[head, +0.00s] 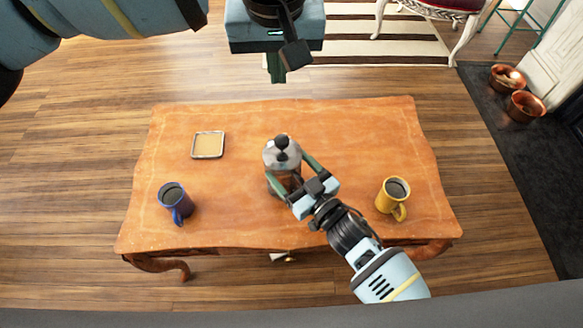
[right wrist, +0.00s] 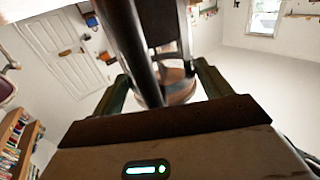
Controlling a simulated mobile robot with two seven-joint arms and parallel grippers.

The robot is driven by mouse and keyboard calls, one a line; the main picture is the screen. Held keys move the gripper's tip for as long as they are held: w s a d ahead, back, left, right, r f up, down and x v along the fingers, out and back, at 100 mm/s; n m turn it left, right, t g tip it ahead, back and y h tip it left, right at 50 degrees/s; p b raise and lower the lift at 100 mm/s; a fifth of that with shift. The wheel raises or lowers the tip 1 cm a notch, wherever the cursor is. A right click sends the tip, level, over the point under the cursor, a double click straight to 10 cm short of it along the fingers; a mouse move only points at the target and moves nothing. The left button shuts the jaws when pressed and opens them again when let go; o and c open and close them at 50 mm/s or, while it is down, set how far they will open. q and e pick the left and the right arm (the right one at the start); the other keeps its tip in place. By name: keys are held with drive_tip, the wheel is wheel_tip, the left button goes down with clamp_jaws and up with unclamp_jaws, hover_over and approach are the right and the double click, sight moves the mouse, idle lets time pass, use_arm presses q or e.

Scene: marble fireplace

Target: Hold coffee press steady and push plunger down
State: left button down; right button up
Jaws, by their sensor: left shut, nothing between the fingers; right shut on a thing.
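The coffee press (head: 283,153) stands upright on the wooden table, with a metal lid and a dark plunger knob (head: 281,142) on top. My right gripper (head: 291,174) is shut on the press, its green fingers on either side of the body. In the right wrist view the press (right wrist: 178,92) shows close up between the fingers, with its dark handle in front. My left gripper (head: 276,72) is shut and empty, high above the far edge of the table, apart from the press. Part of the press body is hidden behind my right gripper.
A blue mug (head: 171,197) stands at the table's left and a yellow mug (head: 389,200) at its right, both with dark contents. A small square tray (head: 208,145) lies at the back left. The table (head: 350,125) is clear at the back right.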

drive_tip(key=o, duration=1.7)
drive_tip(key=shift+s, duration=0.1)
drive_tip(key=v, duration=1.2)
